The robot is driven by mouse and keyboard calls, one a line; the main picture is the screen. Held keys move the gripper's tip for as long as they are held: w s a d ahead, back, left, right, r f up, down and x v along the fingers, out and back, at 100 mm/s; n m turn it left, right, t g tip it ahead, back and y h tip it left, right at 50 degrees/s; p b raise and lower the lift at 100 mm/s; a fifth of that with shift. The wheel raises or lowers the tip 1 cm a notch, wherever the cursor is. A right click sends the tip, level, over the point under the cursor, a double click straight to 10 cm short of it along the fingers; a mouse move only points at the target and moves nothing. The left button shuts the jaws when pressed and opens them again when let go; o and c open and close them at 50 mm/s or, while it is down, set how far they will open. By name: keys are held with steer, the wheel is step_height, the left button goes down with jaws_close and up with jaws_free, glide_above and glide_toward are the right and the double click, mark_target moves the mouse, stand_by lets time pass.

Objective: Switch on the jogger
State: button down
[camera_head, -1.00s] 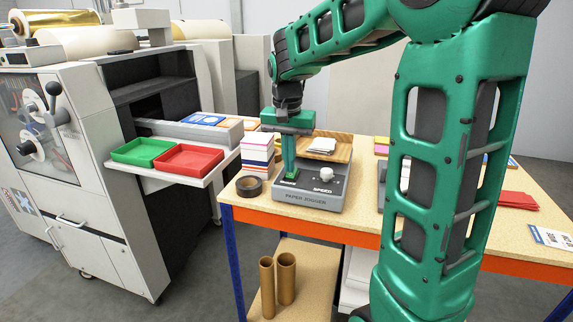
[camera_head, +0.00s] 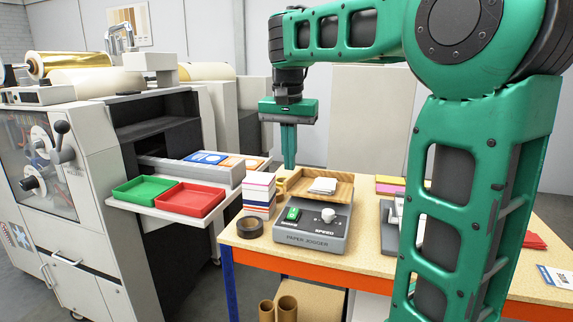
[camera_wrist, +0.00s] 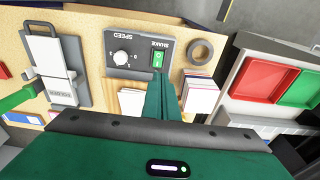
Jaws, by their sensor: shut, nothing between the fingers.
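The paper jogger (camera_head: 312,240) is a grey box on the workbench with a wooden tray (camera_head: 334,184) holding white paper slips on top. Its front panel has a green rocker switch (camera_head: 293,214) at the left and a white speed knob (camera_head: 328,215) at the right. In the wrist view the switch (camera_wrist: 158,58) is bright green, beside the word SHAKE. My gripper (camera_head: 289,167) is shut and empty, pointing down in the air above the jogger and apart from it. In the wrist view its fingertips (camera_wrist: 164,84) appear near the switch.
Stacked coloured pads (camera_head: 258,195) and a dark tape roll (camera_head: 249,227) sit left of the jogger on the bench (camera_head: 262,252). Green (camera_head: 147,188) and red (camera_head: 189,196) trays stand on the machine's shelf further left. My own arm hides part of the bench's right side.

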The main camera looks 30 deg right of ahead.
mark_target(293, 210)
steer(key=shift+s+d+r+h, duration=0.1)
steer(key=shift+d+h, duration=0.2)
stand_by(0.4)
steer(key=f, duration=0.4)
steer(key=w+d+f, duration=0.1)
steer(key=f, duration=0.4)
steer(key=d+f, duration=0.1)
steer(key=f, duration=0.3)
steer(key=shift+w+f, duration=0.4)
steer(key=shift+a, duration=0.15)
